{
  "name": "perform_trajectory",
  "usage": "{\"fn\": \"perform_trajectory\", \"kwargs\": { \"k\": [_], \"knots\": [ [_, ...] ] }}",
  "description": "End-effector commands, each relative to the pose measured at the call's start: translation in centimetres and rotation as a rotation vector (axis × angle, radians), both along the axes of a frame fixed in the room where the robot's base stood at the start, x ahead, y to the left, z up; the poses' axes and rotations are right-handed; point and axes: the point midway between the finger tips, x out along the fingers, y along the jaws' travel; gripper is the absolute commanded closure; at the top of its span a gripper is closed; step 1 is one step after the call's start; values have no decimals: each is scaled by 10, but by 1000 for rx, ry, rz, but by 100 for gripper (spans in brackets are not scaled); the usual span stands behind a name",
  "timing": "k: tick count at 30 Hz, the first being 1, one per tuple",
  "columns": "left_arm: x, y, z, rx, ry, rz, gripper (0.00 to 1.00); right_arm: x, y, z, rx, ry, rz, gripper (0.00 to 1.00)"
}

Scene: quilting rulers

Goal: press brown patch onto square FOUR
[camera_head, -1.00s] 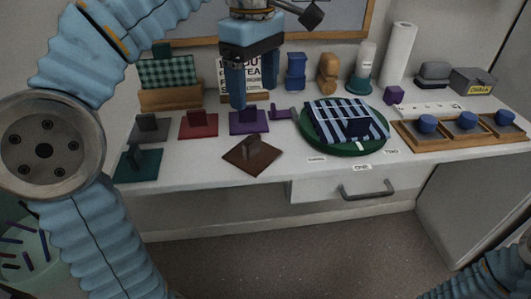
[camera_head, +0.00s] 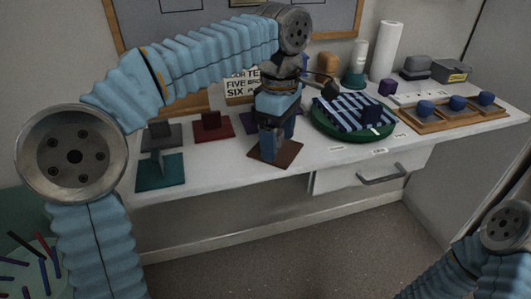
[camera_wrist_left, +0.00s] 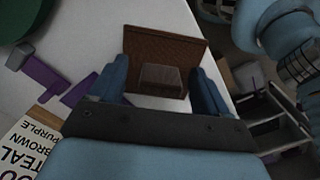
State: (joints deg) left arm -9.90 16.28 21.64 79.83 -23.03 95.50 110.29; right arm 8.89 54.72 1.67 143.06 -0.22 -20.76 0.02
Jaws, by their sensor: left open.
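The brown patch (camera_head: 289,153) is a flat dark square lying at the front edge of the counter. In the left wrist view the brown patch (camera_wrist_left: 190,48) has a raised block handle (camera_wrist_left: 160,78). My left gripper (camera_head: 277,146) is right over it, open, with one finger on each side of the handle and gaps visible. A round green board (camera_head: 345,136) with a blue and white striped cloth (camera_head: 340,108) is to the right. A dark blue patch (camera_head: 371,116) with a handle is on the cloth. I cannot make out square FOUR. My right gripper is out of view.
Teal (camera_head: 162,172), grey (camera_head: 160,136) and red (camera_head: 211,125) patches lie to the left. A printed sign (camera_head: 238,88) stands behind my left arm. A wooden tray (camera_head: 442,118) with blue knobs is at the right. A drawer (camera_head: 372,172) is below the counter edge.

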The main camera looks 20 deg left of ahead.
Motion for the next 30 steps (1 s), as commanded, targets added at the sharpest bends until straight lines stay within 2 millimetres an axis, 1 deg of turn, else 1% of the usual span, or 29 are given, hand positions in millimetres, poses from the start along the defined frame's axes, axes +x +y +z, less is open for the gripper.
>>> {"fn": "perform_trajectory", "kwargs": {
  "k": [1,7,8,18,21,26,30],
  "knots": [
    [0,-1,-2,0,-1,1,23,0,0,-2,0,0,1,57],
    [-1,-1,0,0,-1,1,23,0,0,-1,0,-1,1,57],
    [-1,-1,0,0,-1,1,25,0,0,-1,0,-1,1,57],
    [-1,0,0,0,0,1,77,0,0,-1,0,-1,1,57],
    [-1,-1,0,0,-1,1,89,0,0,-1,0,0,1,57],
    [-1,0,0,0,-1,1,89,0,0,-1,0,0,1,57],
    [-1,-1,7,0,-1,1,89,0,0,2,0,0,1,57]
  ]
}}
